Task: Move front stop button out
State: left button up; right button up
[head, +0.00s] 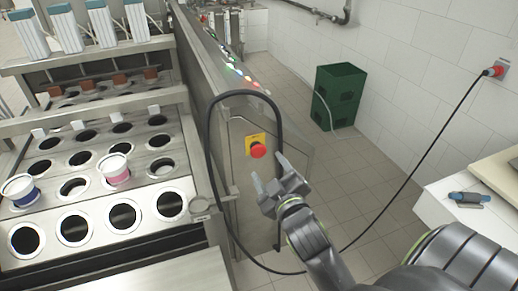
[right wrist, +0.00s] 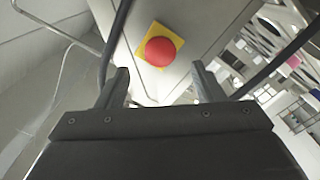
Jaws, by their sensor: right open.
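The front stop button (head: 258,151) is a round red knob on a yellow plate, on the front metal panel of the cup filler. It also shows in the right wrist view (right wrist: 160,51), ahead of and between the fingers. My right gripper (head: 268,174) is open and empty, a little below and to the right of the button in the head view, apart from it. The right wrist view also shows the open fingers (right wrist: 162,86). I cannot tell whether the button is pressed in. My left gripper is not in view.
A thick black hose (head: 210,150) arches around the button panel. The cup plate (head: 97,220) with round holes and a few cups lies to the left. A black cable (head: 425,150) runs from a wall socket.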

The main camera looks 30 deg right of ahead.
aim_at(260, 154)
jog(key=p+x, duration=0.1)
jog(key=x, duration=0.6)
jog(key=shift+w, duration=0.3)
